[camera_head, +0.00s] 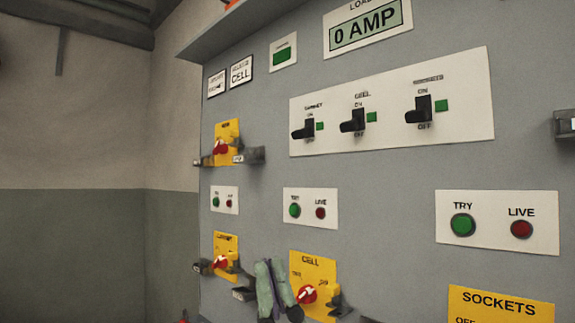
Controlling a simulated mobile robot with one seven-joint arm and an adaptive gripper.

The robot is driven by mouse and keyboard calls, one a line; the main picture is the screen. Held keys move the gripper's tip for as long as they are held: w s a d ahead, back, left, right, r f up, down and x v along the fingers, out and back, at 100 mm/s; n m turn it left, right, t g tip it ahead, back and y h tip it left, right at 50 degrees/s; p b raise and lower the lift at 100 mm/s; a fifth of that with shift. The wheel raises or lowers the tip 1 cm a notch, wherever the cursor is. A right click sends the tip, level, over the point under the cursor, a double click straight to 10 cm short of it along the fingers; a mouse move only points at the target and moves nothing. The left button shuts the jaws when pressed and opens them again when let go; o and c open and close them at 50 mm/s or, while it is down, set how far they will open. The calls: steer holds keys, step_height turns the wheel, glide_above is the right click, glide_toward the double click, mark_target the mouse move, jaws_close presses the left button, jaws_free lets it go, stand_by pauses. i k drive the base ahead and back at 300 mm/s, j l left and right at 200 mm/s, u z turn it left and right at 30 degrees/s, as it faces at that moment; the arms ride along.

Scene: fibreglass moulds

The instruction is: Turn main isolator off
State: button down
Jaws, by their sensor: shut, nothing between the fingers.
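The control panel (390,180) fills the right of the head view. A yellow plate (234,127) at its upper left carries a red rotary knob (220,147); its small heading is blurred but may read MAIN, so this is probably the main isolator. Dark brackets stick out on both sides of the plate. The knob is small and seen at an angle, so I cannot tell its setting. Below it is a similar yellow plate with a red knob (220,263). To the right of that is the yellow CELL plate (312,268) with a red knob. My gripper is not in view.
A grey-green and purple item, perhaps gloves (264,285), hangs beside the CELL knob. Three black toggles sit on a white plate (470,120) under the 0 AMP display (366,28). TRY and LIVE lamps (463,225) sit lower. A SOCKETS plate (500,303) is at bottom right.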

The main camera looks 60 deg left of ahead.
mark_target(220, 147)
steer(key=u, duration=2.1)
